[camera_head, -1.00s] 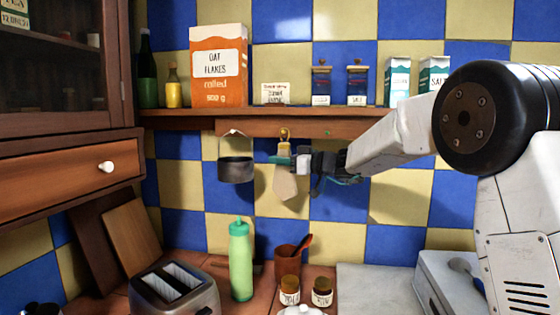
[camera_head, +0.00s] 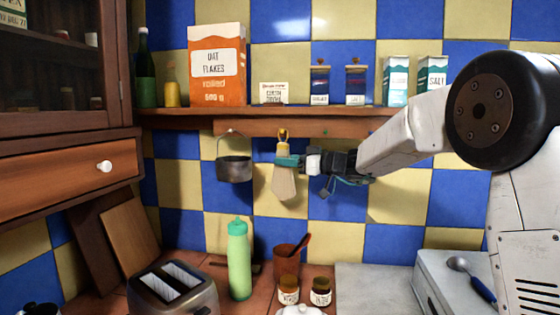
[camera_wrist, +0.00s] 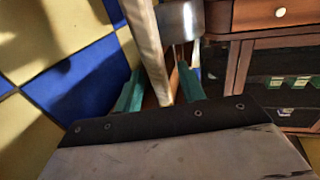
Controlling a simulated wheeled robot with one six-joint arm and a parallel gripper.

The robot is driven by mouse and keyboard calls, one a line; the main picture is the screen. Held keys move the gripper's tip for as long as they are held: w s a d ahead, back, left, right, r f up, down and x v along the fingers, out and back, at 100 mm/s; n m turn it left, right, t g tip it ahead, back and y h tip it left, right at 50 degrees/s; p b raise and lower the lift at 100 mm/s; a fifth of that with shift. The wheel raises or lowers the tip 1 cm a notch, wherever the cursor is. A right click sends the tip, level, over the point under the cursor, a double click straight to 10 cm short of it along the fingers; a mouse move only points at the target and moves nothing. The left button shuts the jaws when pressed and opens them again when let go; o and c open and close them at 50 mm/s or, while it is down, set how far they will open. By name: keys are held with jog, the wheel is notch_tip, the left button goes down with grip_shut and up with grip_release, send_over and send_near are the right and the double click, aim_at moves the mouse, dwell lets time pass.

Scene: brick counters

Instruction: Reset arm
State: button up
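In the wrist view, the pale brush (camera_wrist: 148,45) runs between the two teal fingers of my gripper (camera_wrist: 160,88). The fingers stand apart, with gaps visible beside the brush, so it looks open around it. The exact attachment of the brush at the rail is too small to tell.
A small metal pot (camera_head: 234,168) hangs just left of the brush. The shelf (camera_head: 200,114) above carries an oat flakes box (camera_head: 216,64), jars and cartons. A green bottle (camera_head: 239,260), toaster (camera_head: 172,289) and brown cup (camera_head: 287,262) stand below.

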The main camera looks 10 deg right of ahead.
jog(key=s+f+m+g+h, duration=0.2)
jog(key=s+f+g+h, duration=0.15)
jog(key=s, duration=1.05)
jog(key=s+f+m+g+h, duration=0.15)
jog(key=s+g, duration=0.25)
jog(key=s, duration=1)
jog(key=s+d+f+m+h, duration=0.2)
jog(key=s+d+f+h, duration=0.1)
jog(key=s, duration=0.5)
jog(key=s+d+f+m+h, duration=0.3)
jog(key=s+d+f, duration=0.2)
jog(key=s, duration=0.3)
jog(key=s+d+f+m+g+h, duration=0.1)
jog(key=s+d+f+m+h, duration=0.2)
jog(key=s, duration=0.4)
jog(key=d+f+h, duration=0.1)
jog(key=d, duration=0.1)
jog(key=shift+s+d, duration=0.35)
jog(key=shift+s, duration=0.05)
